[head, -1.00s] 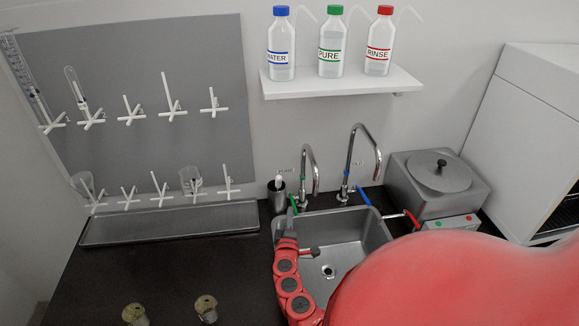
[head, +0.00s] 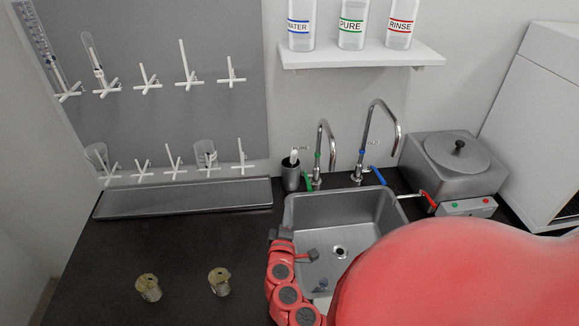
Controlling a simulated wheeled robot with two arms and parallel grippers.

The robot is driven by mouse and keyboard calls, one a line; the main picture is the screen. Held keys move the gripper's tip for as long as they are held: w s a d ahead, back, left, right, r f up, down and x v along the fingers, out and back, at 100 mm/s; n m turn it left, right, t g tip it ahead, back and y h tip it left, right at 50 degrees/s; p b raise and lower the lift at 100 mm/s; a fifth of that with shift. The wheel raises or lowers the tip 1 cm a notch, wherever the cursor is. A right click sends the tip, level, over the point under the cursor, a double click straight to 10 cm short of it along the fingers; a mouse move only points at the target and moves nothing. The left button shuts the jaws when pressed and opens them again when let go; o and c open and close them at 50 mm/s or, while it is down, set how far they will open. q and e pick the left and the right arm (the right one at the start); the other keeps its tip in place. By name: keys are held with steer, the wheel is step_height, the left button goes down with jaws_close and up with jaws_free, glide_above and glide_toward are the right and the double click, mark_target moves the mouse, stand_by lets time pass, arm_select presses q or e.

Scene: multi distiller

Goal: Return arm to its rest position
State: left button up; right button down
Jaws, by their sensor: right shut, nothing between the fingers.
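My right arm, red with dark joint discs, comes in at the lower middle of the head view. A large red part of my own body fills the lower right and hides part of the sink. My right gripper (head: 275,236) is shut and empty, over the left rim of the steel sink (head: 298,215). Its grey tip is small in the picture. It looks clear of the taps and the dark cup. My left gripper is out of view.
Two taps (head: 370,130) stand behind the sink, with a dark cup (head: 291,177) beside them. A steel distiller (head: 455,172) stands right. A drying rack (head: 170,80) and bottle shelf (head: 365,53) are on the wall.

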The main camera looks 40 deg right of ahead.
steer(key=shift+s+a, duration=0.25)
steer(key=shift+s, duration=0.1)
steer(key=shift+r, duration=0.1)
stand_by(0.3)
